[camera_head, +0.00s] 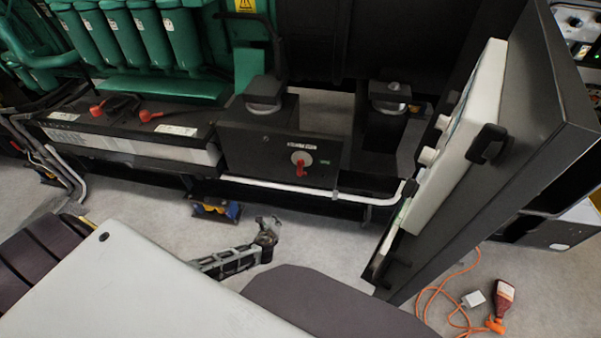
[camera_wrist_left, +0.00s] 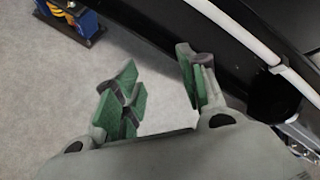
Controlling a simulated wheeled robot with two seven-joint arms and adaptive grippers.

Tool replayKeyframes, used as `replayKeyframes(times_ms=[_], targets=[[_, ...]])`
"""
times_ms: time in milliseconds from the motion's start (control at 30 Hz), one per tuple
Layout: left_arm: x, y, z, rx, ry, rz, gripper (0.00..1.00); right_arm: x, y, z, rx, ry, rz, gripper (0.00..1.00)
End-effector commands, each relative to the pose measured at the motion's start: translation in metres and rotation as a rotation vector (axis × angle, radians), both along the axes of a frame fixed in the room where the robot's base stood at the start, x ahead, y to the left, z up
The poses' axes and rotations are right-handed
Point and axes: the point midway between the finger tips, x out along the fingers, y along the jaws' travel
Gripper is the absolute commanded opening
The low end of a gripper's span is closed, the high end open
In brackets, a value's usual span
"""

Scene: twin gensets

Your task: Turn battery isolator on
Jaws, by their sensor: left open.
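The battery isolator is a red rotary handle (camera_head: 301,165) on a pale round plate, on the front of a black box (camera_head: 245,152) below the green engine. A small green label sits to its right. My left gripper (camera_head: 267,226) is low over the floor, below and left of the isolator and well apart from it. In the left wrist view my left gripper (camera_wrist_left: 160,84) has its green-padded fingers apart with only floor between them. The isolator is not in that view. My right gripper is not in view.
A white pipe (camera_head: 270,185) runs along the frame below the box, and also crosses the wrist view (camera_wrist_left: 240,38). A blue and yellow floor mount (camera_head: 216,209) stands left of my gripper. A tilted dark panel (camera_head: 530,150) stands at right. An orange cable (camera_head: 428,300) lies on the floor.

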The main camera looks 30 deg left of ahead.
Motion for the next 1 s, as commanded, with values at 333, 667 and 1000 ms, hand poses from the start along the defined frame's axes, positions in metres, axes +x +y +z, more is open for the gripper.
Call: replayKeyframes(times_ms=[333, 667, 1000], targets=[[0.052, -0.016, 0.059, 0.323, -0.123, -0.212, 0.41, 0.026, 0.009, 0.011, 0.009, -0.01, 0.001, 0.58], [0.076, -0.043, 0.122, 0.626, -0.253, -0.355, 0.41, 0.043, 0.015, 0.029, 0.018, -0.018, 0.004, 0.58], [0.078, -0.066, 0.168, 0.833, -0.349, -0.416, 0.41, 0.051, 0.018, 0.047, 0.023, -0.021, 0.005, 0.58]])
